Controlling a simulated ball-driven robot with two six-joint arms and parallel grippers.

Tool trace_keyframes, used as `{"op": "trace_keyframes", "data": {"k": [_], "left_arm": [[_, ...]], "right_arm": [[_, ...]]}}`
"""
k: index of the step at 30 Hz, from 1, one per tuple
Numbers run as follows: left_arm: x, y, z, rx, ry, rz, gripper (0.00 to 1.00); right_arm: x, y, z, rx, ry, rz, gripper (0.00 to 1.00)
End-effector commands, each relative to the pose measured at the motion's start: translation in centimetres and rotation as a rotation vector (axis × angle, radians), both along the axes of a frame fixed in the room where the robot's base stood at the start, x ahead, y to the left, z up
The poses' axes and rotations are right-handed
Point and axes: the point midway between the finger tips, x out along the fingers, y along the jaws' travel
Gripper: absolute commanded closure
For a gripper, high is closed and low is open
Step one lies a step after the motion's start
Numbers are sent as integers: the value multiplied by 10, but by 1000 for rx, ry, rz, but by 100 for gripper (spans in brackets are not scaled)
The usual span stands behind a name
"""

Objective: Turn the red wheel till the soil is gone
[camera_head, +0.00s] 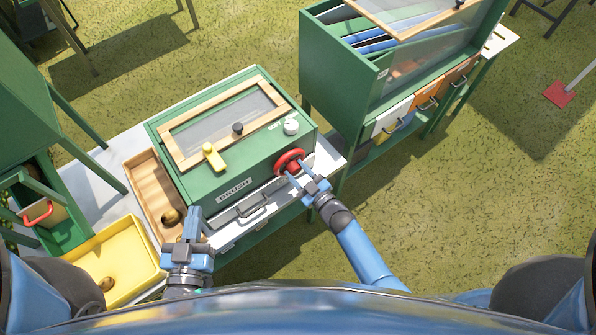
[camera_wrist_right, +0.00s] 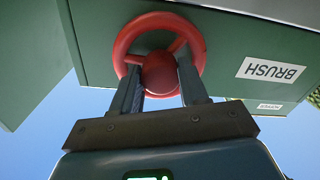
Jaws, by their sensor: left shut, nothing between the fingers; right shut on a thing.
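The red wheel (camera_head: 289,160) is on the front of a green machine (camera_head: 240,155) with a wood-framed clear lid (camera_head: 222,122). My right gripper (camera_head: 297,176) is at the wheel, its fingers closed around the red hub; in the right wrist view the wheel (camera_wrist_right: 122,48) fills the top and the fingers (camera_wrist_right: 160,84) flank the hub. My left gripper (camera_head: 193,225) is shut and empty at the machine's lower left, in front of the wooden chute. A brown potato-like lump (camera_head: 172,217) lies at the chute's lower end. The soil itself cannot be made out through the lid.
A yellow tray (camera_head: 130,250) with a brown lump in it stands left of my left gripper. A green cabinet with drawers (camera_head: 400,70) stands behind right. A label reading BRUSH (camera_wrist_right: 269,69) is beside the wheel.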

Motion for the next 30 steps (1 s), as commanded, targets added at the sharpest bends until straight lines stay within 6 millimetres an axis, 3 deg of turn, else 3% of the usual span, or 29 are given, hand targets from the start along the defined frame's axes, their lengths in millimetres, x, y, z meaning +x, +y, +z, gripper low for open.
{"op": "trace_keyframes", "data": {"k": [1,2,6,20,30], "left_arm": [[0,0,0,0,0,0,100],[0,0,0,0,0,0,100],[0,0,0,0,0,0,100],[0,0,0,0,0,0,100],[0,0,-2,0,0,0,100]], "right_arm": [[-1,0,-2,-3,3,0,87],[-1,0,-2,-3,3,0,53],[-1,0,-1,-4,1,0,32],[-8,-6,-1,-3,-1,-2,31],[-50,-40,-1,-2,1,-4,31]]}}
